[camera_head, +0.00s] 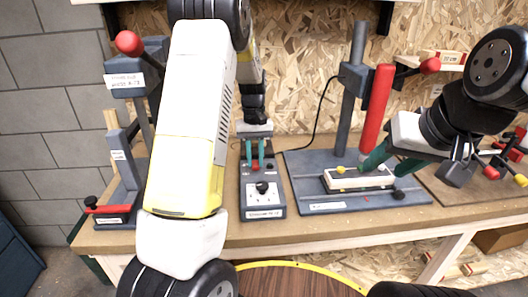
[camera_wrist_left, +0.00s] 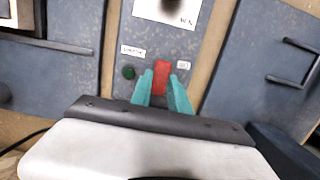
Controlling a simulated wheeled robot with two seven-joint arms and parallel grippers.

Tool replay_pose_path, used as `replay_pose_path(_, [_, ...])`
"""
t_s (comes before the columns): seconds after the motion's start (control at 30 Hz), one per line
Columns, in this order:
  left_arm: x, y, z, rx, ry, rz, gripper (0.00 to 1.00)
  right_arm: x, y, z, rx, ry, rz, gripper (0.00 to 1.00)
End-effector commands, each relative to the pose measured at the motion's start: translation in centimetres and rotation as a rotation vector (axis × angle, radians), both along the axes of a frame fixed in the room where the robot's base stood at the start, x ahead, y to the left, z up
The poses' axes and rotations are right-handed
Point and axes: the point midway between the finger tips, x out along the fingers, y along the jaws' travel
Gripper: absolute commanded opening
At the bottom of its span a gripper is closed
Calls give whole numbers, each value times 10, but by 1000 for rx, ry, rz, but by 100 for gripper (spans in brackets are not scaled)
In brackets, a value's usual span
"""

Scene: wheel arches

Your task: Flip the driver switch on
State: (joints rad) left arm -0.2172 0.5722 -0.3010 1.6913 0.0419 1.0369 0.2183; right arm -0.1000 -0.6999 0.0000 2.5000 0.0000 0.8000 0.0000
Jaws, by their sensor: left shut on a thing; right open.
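The grey driver box (camera_head: 264,212) stands on the bench in the middle of the head view. Its red switch (camera_wrist_left: 161,78) sits between the teal fingertips of my left gripper (camera_wrist_left: 162,90) in the left wrist view. The left gripper, seen from above in the head view (camera_head: 256,160), is shut on this switch. The fingers hide part of it, and I cannot tell which way it is set. My right gripper (camera_head: 384,160) is open at the right, beside a white block on a blue-grey press base.
A black knob (camera_head: 262,187) is on the box's front part. A green button (camera_wrist_left: 129,73) sits beside the switch. The press (camera_head: 343,110) with a red handle (camera_head: 375,110) stands right of the box. Another press (camera_head: 138,85) stands at the left, partly behind my left arm.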

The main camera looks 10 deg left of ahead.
Motion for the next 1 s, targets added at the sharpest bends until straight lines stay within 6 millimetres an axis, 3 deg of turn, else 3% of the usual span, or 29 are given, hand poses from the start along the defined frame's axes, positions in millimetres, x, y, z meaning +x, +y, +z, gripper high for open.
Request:
replay_pose_path(0.27, [0,0,0,-3,7,0,0,0,0,0,0,0,0,48])
replay_pose_path(0.3, [0,0,0,-3,7,0,24,0,0,0,0,0,0,48])
replay_pose_path(0.4, [0,0,0,-3,7,0,43,0,0,0,0,0,0,48])
replay_pose_path(0.77, [1,0,3,-3,5,0,44,0,0,0,0,0,0,48])
replay_pose_path(1.0, [7,2,38,-3,2,0,44,0,0,0,0,0,0,48])
